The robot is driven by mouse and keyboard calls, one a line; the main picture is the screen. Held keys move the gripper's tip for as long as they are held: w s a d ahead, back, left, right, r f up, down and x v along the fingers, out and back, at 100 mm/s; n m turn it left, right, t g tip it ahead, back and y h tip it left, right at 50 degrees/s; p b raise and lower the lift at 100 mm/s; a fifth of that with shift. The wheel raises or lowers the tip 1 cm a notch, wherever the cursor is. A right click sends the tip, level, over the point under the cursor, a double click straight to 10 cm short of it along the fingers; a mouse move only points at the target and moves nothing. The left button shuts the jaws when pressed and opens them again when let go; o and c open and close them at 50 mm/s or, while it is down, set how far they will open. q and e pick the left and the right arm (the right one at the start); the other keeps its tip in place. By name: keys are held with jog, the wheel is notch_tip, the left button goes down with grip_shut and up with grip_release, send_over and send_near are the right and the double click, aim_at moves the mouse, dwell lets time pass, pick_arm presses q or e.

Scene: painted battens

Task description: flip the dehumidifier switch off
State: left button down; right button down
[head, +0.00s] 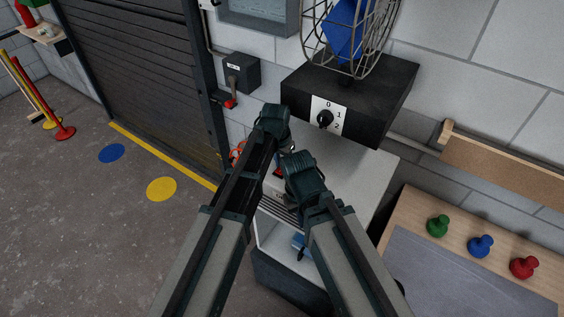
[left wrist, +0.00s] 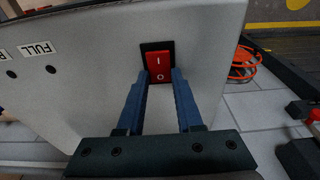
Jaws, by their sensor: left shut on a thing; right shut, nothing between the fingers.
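The dehumidifier is a pale box (head: 345,165) standing against the wall. In the left wrist view its front panel (left wrist: 95,85) shows a red rocker switch (left wrist: 158,66) marked I above and O below, in a black surround. My left gripper (left wrist: 161,80) has its blue fingers on either side of the switch's lower half, shut on it. I cannot tell which way the rocker is tilted. In the head view my arms cover much of the panel. My right gripper (head: 303,176) is shut and empty in front of the dehumidifier; its fingertips are hard to make out.
A black fan unit (head: 385,95) with a 0-1-2 dial sits above the dehumidifier. A wall box (head: 240,72) with a red-tipped lever is at the left. A bench (head: 480,275) with green, blue and red knobs stands at the right. An orange coil (left wrist: 242,62) lies beyond the panel.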

aim_at(280, 172)
dwell(0.3)
pick_arm(q)
jog(key=c, duration=0.6)
grip_release()
jog(key=shift+o, duration=0.2)
jog(key=shift+r, duration=0.15)
notch_tip(280, 172, up, 14)
jog(key=s+p, duration=0.1)
jog(key=p, duration=1.2)
jog(key=shift+s+a+f+p, duration=0.25)
jog(key=shift+a+p, duration=0.1)
jog(key=shift+a, duration=0.1)
jog(key=shift+f, duration=0.1)
